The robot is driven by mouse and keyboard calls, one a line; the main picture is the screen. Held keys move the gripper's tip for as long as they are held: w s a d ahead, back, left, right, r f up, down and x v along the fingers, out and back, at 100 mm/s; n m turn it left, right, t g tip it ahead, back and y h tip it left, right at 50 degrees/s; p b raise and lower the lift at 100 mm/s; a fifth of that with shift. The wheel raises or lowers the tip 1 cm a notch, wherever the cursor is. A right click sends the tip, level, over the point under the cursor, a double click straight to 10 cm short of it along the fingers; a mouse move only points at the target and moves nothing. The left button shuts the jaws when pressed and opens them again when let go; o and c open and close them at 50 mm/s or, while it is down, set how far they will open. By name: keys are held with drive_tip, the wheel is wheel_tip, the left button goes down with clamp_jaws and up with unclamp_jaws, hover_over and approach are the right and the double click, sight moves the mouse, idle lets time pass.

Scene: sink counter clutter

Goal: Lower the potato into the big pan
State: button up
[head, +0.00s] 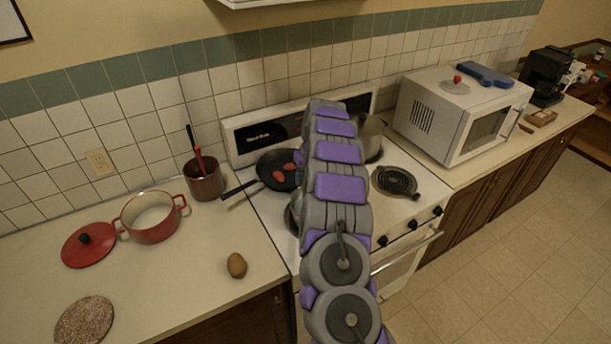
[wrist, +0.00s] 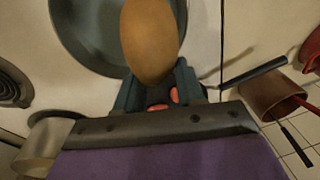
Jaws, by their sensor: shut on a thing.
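My gripper (wrist: 157,80) is shut on a brown potato (wrist: 150,38) in the wrist view. The potato overlaps the right part of a wide grey-blue pan (wrist: 88,42) in that view; its height above the pan is hard to judge. In the head view my arm covers most of this pan, with only a sliver of its left edge (head: 292,215) showing on the stove. My gripper and the held potato are hidden there.
A black frying pan (head: 272,172) with red pieces sits behind on the stove. A pot (head: 371,135) stands at the back right. A brown, egg-shaped item (head: 236,265), red pot (head: 150,228) and brown saucepan (head: 204,182) are on the left counter.

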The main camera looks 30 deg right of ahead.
drive_tip(key=shift+f+b, duration=0.65)
drive_tip(key=shift+f, duration=2.35)
drive_tip(key=shift+f+b, duration=0.75)
drive_tip(key=shift+f, duration=2.05)
idle(0.4)
drive_tip(key=o, duration=1.2)
drive_tip(key=r, duration=0.5)
drive_tip(key=s+d+r, duration=0.1)
drive_tip(key=r, duration=0.5)
drive_tip(key=s+d+r+p, duration=0.1)
drive_tip(key=r, duration=0.5)
drive_tip(key=shift+d, duration=0.15)
